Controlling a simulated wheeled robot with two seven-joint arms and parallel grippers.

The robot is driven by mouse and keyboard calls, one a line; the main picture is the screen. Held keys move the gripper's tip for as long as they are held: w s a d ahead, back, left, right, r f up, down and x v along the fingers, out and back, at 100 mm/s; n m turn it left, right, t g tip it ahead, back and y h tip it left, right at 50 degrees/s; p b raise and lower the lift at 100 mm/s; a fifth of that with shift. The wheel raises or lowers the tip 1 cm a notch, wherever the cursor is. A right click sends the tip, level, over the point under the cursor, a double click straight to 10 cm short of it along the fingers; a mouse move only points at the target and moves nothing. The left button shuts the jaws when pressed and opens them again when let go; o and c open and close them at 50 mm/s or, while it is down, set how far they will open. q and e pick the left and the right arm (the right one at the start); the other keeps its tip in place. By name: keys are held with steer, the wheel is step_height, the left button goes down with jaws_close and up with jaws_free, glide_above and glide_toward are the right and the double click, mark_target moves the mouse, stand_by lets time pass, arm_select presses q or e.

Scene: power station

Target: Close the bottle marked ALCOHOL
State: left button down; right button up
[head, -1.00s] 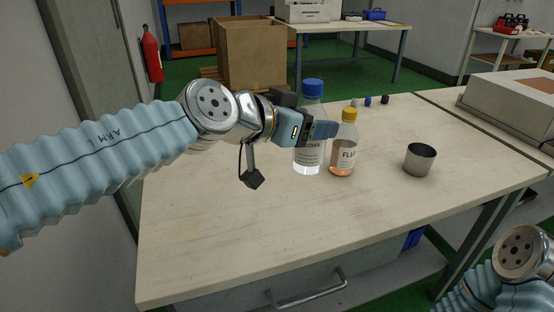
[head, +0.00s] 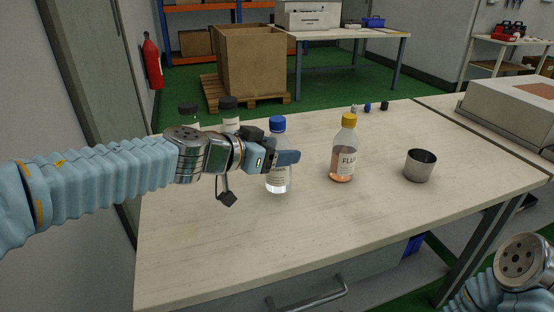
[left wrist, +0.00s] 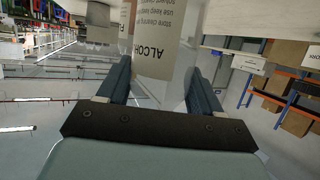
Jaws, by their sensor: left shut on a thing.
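The clear bottle marked ALCOHOL (head: 278,183) is upright at the middle of the table, with a blue cap (head: 277,124) on its top. My left gripper (head: 288,157) is shut on its body from the left. In the left wrist view the ALCOHOL label (left wrist: 153,52) shows upside down between the two fingers (left wrist: 160,88). The bottle's base is at or close to the table top; I cannot tell if it touches. How tightly the cap sits cannot be seen. My right gripper is out of view; only part of my right arm shows at the lower right.
A FLUX bottle (head: 342,163) with a yellow cap stands to the right, with a metal cup (head: 420,166) beyond it. Two black-capped bottles (head: 189,114) (head: 230,112) stand behind my left arm. Several small caps (head: 367,106) lie at the back edge. The table front (head: 270,235) is clear.

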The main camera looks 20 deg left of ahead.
arm_select(q)
steer(key=shift+f+b, duration=0.5)
steer(key=shift+f, duration=0.5)
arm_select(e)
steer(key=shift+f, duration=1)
arm_select(q)
steer(key=shift+f, duration=0.1)
steer(key=shift+f, duration=0.15)
steer(key=shift+c, duration=0.8)
jaws_free()
steer(key=shift+r, duration=0.4)
steer(key=p+v, duration=0.2)
steer(key=v, duration=1)
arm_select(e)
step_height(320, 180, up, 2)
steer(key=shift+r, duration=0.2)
